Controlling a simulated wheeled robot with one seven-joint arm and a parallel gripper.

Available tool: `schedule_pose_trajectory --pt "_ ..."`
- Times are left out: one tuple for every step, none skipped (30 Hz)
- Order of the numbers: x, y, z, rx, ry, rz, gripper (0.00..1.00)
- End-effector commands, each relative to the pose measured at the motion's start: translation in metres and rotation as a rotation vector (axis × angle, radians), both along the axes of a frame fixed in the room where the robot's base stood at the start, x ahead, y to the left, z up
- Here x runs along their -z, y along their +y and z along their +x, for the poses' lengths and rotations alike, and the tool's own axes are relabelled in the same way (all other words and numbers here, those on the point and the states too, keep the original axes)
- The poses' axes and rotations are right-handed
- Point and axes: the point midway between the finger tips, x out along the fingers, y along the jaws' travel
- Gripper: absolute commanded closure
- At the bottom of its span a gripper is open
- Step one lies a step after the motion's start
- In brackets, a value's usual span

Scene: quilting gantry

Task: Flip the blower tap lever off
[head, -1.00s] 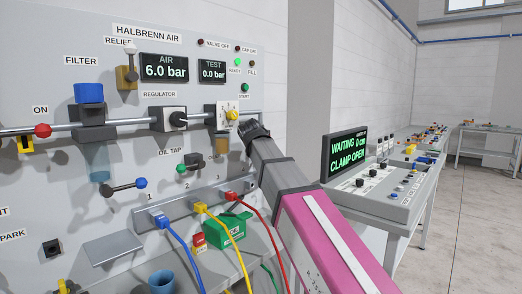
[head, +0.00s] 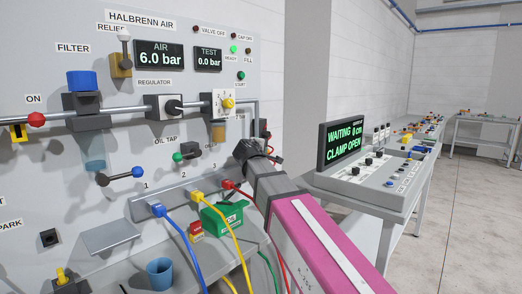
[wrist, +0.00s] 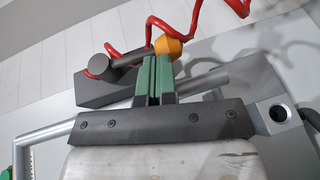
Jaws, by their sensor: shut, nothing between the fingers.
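The blower tap lever (wrist: 130,57), a dark bar with an orange knob (wrist: 168,46), shows in the wrist view. Its round pivot (wrist: 98,67) sits on a dark block (wrist: 105,88) to the left of the knob. My gripper (wrist: 155,57) is shut and empty, its green fingers side by side with their tips at the bar, just below and left of the knob. Whether they touch it I cannot tell. In the head view my gripper (head: 250,151) is by the panel's right edge, and the lever cannot be made out there.
A red coiled hose (wrist: 196,30) loops behind the knob. A grey pipe (wrist: 202,82) and a metal block with a hole (wrist: 282,115) lie to the right. In the head view, blue, yellow and red cables (head: 258,203) hang close left of my arm. A control desk (head: 370,190) stands right.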

Motion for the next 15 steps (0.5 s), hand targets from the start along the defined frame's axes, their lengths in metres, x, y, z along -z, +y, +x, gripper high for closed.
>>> schedule_pose_trajectory --pt "0.0012 -0.0008 0.0013 0.0 0.001 0.0 1.0" --pt "0.0016 -0.0013 0.0018 0.0 0.001 0.0 1.0" --pt "0.0022 -0.0017 0.0024 0.0 0.001 0.0 1.0" --pt "0.0025 -0.0021 0.0029 0.0 0.001 0.0 1.0" --pt "0.0028 -0.0024 0.0033 0.0 0.001 0.0 1.0" --pt "0.0033 -0.0026 0.0036 0.0 0.001 0.0 1.0" --pt "0.0034 -0.0029 0.0039 0.0 0.001 0.0 1.0" --pt "0.0036 -0.003 0.0042 0.0 0.001 0.001 1.0" --pt "0.0038 -0.0032 0.0044 0.0 0.002 0.002 1.0" --pt "0.0039 -0.0034 0.0045 0.0 0.002 0.002 1.0" --pt "0.004 -0.0034 0.0045 0.0 0.002 0.002 1.0" --pt "0.0041 -0.0035 0.0047 0.0 0.002 0.002 1.0" --pt "0.0041 -0.0034 0.0047 0.0 0.002 0.002 1.0" --pt "0.0042 -0.0035 0.0048 0.0 0.002 0.002 1.0" --pt "0.0042 -0.0035 0.0048 0.0 0.002 0.002 1.0"
